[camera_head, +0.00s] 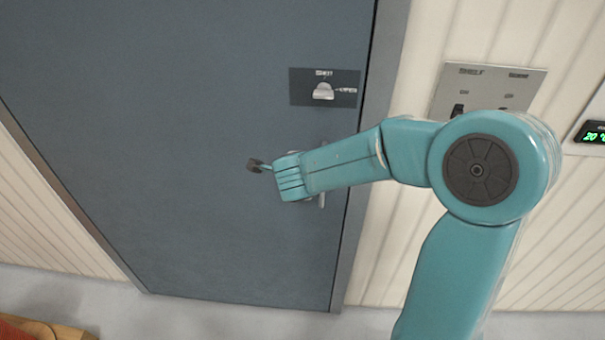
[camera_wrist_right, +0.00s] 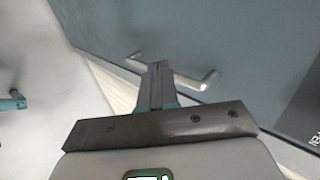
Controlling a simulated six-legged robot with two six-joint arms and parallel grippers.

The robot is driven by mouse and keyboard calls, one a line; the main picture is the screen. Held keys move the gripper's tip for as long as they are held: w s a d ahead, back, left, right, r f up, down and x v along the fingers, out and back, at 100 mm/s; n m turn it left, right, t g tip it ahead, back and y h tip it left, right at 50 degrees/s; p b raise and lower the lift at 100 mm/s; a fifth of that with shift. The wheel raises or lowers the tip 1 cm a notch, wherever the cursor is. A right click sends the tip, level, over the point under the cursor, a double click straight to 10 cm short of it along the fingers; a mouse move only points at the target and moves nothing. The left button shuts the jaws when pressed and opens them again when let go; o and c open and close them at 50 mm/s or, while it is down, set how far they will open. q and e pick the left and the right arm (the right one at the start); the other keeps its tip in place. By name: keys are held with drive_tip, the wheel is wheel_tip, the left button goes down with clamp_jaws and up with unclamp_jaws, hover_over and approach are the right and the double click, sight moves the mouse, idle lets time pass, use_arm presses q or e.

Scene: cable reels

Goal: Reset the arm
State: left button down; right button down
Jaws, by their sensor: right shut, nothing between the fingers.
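My right arm is teal and comes in from the lower right in the head view. Its gripper (camera_head: 255,165) is in front of the blue-grey door (camera_head: 180,110), left of the door handle (camera_head: 322,195), which the arm mostly hides. In the right wrist view the fingers (camera_wrist_right: 156,70) are shut together with nothing between them. The grey bar handle (camera_wrist_right: 205,84) shows on both sides of the fingers there; I cannot tell whether they touch it. The door looks closed. My left gripper is not seen.
A dark plate with a latch knob (camera_head: 323,91) is on the door above the handle. A switch panel (camera_head: 487,88) and a green-lit display (camera_head: 592,133) are on the wall to the right. A wooden item (camera_head: 45,330) lies at the lower left. Pale floor (camera_head: 200,315) is clear below the door.

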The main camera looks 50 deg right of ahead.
drive_tip(key=v, duration=0.4)
drive_tip(key=s+a+f+n+g+y+b, duration=0.15)
drive_tip(key=a+f+n, duration=0.25)
drive_tip(key=f, duration=0.6)
drive_tip(key=a+f+n+y+b, duration=0.15)
drive_tip(key=a+f+n, duration=0.35)
drive_tip(key=f, duration=0.6)
drive_tip(key=a+f+n+g+y, duration=0.15)
drive_tip(key=a+f+n, duration=0.25)
drive_tip(key=f, duration=0.6)
drive_tip(key=s+a+f+n+g+y, duration=0.1)
drive_tip(key=s+a+f+n+y, duration=0.2)
drive_tip(key=s+a+n, duration=0.2)
drive_tip(key=s+a+f+n+g+y, duration=0.1)
drive_tip(key=s+a+f+n+y, duration=0.1)
drive_tip(key=s+a+n, duration=0.4)
drive_tip(key=a+n+y, duration=0.1)
drive_tip(key=a+n, duration=0.1)
drive_tip(key=a, duration=0.2)
drive_tip(key=shift+s+f+y, duration=0.3)
drive_tip(key=shift+f+y, duration=0.05)
drive_tip(key=shift+f, duration=0.05)
drive_tip(key=shift+w+d, duration=0.1)
drive_tip(key=shift+w, duration=0.05)
